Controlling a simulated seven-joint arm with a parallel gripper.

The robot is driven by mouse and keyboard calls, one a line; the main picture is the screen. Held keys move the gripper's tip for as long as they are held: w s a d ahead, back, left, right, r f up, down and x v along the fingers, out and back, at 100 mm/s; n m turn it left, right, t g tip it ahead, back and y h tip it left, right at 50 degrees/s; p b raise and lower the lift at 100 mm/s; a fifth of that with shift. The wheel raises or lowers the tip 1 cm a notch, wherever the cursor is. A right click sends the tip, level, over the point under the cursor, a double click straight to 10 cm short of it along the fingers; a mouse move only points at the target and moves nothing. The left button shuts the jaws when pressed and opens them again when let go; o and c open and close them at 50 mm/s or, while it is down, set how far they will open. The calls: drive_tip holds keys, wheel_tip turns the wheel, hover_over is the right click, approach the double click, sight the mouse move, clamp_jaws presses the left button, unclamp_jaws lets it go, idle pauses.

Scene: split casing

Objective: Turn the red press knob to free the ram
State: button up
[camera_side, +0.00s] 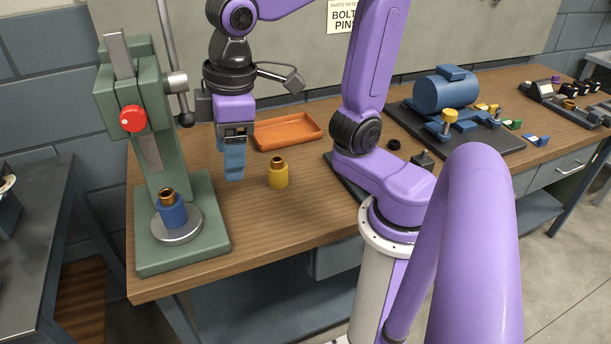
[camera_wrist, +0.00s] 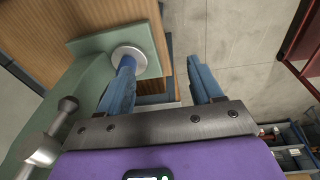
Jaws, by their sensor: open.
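The red press knob (camera_side: 132,118) is on the front of the green arbor press (camera_side: 150,85) at the left of the bench in the side view. The grey ram (camera_side: 148,150) runs down through the press head. Below it, a blue cylinder with a brass bushing (camera_side: 172,211) stands on the round steel plate (camera_side: 177,236). My gripper (camera_side: 234,172) points down, to the right of the press and apart from the knob. In the wrist view my gripper (camera_wrist: 165,90) is open with nothing between its blue fingers. The knob is not visible in the wrist view.
A yellow cylinder with a brass top (camera_side: 278,174) stands right of my gripper. An orange tray (camera_side: 287,132) lies behind it. The press lever (camera_side: 170,50) rises between the press and my wrist. A blue motor (camera_side: 446,92) sits on a dark mat farther right.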

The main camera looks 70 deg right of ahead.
drive_tip(key=s+d+f+n+g, duration=0.1)
drive_tip(key=s+d+f+n, duration=0.2)
drive_tip(key=s+d+f, duration=0.4)
drive_tip(key=s+f, duration=0.1)
drive_tip(key=s, duration=0.1)
drive_tip(key=shift+s+n, duration=0.3)
drive_tip(key=shift+o, duration=0.2)
drive_tip(key=n+t+h, duration=1.2)
drive_tip(key=h, duration=0.1)
approach(134, 119)
drive_tip(key=x, duration=0.9)
drive_tip(key=shift+w, duration=0.1)
